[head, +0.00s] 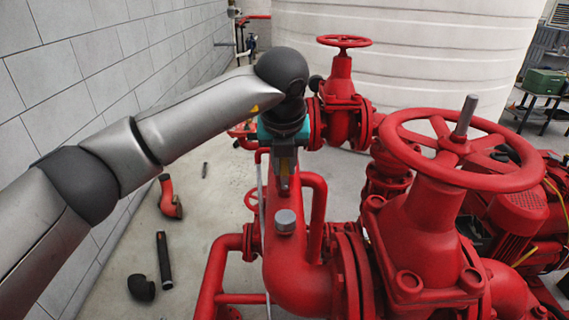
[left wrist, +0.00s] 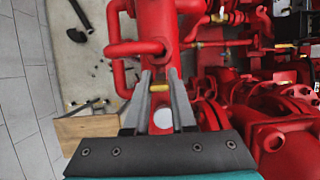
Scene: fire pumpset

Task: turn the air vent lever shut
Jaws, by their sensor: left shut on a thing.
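My left gripper (head: 283,188) reaches down over the red pipework in the head view, close above a thick red pipe. In the left wrist view its two grey fingers (left wrist: 160,80) are closed on a small brass-yellow piece (left wrist: 159,87), which appears to be the air vent lever. Only a short part of the lever shows between the fingers. Its pivot and its angle are hidden, so I cannot tell how far it is turned. My right gripper is not in view.
A grey round cap (head: 285,221) stands on the pipe just in front of the gripper. A large red handwheel (head: 462,150) and a smaller one (head: 344,41) stand to the right and behind. Loose fittings, including a black tube (head: 163,258), lie on the floor at left.

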